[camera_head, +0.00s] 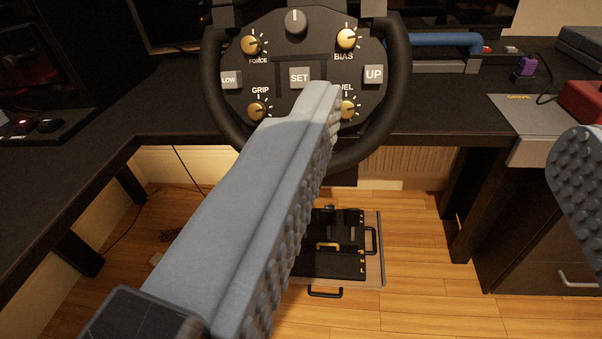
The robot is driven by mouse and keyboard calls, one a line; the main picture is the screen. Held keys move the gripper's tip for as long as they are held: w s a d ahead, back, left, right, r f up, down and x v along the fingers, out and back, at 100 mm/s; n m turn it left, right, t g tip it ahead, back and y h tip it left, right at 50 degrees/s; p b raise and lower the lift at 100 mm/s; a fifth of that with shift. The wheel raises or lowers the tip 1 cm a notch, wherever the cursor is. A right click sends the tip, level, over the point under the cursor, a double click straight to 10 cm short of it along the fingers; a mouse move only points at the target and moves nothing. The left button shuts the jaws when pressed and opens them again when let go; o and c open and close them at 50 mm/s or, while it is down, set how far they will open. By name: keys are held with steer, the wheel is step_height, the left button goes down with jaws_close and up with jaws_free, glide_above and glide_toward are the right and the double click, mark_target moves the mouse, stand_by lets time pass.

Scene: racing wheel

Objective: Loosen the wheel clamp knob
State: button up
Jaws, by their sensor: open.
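A black racing wheel (398,85) is mounted at the desk's front edge, upper middle. Its face has several gold knobs, a grey knob (296,21) at the top, and SET (299,77), LOW (230,79) and UP (374,75) buttons. No knob is marked as the wheel clamp knob, and I cannot tell which it is. My gripper (445,120) is open, with studded grey-blue fingers wide apart. Its left finger crosses the view and its tip overlaps the lower wheel face, partly covering the lower right gold knob (348,109). Its right finger is at the right edge. Nothing is between them.
A dark desk (440,115) runs behind the wheel and along the left. A blue bar (445,39) lies right of the wheel, near a purple item (525,67) and a red box (583,101). A drawer cabinet (535,235) stands right. A black pedal-like unit (345,262) is on the wooden floor.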

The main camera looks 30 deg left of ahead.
steer(key=w+a+f+y, duration=0.1)
steer(key=w+a+f, duration=0.25)
steer(key=f, duration=0.65)
steer(key=w+a+f+y, duration=0.15)
steer(key=a+f, duration=0.35)
steer(key=f, duration=0.6)
steer(key=w+a+f, duration=0.3)
steer(key=a+f, duration=0.1)
steer(key=f, duration=0.6)
steer(key=x, duration=1.7)
steer(key=shift+w+d+n, duration=0.15)
steer(key=shift+n, duration=0.15)
steer(key=c, duration=1)
